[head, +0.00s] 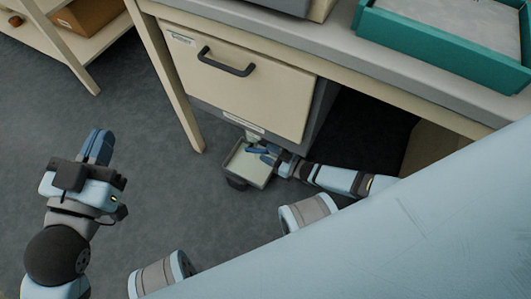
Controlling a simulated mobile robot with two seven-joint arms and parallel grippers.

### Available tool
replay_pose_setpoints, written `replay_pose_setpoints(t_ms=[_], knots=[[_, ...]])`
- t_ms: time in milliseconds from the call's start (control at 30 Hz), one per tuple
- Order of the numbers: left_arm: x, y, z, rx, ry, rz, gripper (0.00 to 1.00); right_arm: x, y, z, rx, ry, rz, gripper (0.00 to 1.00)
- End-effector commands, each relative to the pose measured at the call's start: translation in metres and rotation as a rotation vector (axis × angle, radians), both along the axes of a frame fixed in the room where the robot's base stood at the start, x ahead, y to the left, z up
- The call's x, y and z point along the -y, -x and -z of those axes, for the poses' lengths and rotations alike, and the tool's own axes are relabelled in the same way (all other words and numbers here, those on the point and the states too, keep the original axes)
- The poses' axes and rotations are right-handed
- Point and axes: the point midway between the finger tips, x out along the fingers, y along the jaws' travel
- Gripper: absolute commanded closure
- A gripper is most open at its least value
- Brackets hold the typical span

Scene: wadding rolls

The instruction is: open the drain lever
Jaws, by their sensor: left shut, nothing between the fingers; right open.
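A cream cabinet front (245,88) with a dark handle (227,62) stands under the counter. A small fitting (251,136) shows below its lower edge, above a shallow grey tray (236,162). The drain lever cannot be told apart here; it may be hidden by my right gripper (262,152). This gripper is open, low in front of the cabinet, over the tray and close to the fitting. Whether it touches anything cannot be seen. My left gripper (97,147) is shut and empty, away to the left over the floor.
A grey counter (330,42) runs above the cabinet, with a teal tray (430,52) on it. A table leg (172,85) stands left of the cabinet. A shelf (60,45) is at the upper left. Open floor (170,200) lies between my arms.

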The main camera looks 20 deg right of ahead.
Motion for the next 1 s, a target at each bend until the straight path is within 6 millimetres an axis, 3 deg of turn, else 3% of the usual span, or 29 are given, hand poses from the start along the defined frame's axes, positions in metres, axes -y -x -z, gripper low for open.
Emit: replay_pose_setpoints(t_ms=[133, 467, 633, 1000], knots=[[-0.002, -0.002, -0.004, 0.040, -0.013, 0.001, 1.00, -0.007, -0.010, 0.001, 0.000, 0.000, 0.000, 0.60], [-0.003, -0.001, -0.006, 0.048, -0.022, 0.002, 1.00, -0.009, -0.012, 0.000, -0.001, 0.001, 0.000, 0.60], [-0.002, -0.001, -0.005, 0.044, -0.018, 0.001, 1.00, -0.009, -0.012, 0.000, -0.001, 0.001, 0.000, 0.99], [0.001, -0.001, -0.017, -0.021, 0.023, 0.006, 1.00, -0.012, -0.015, -0.012, -0.057, 0.044, -0.001, 1.00]])
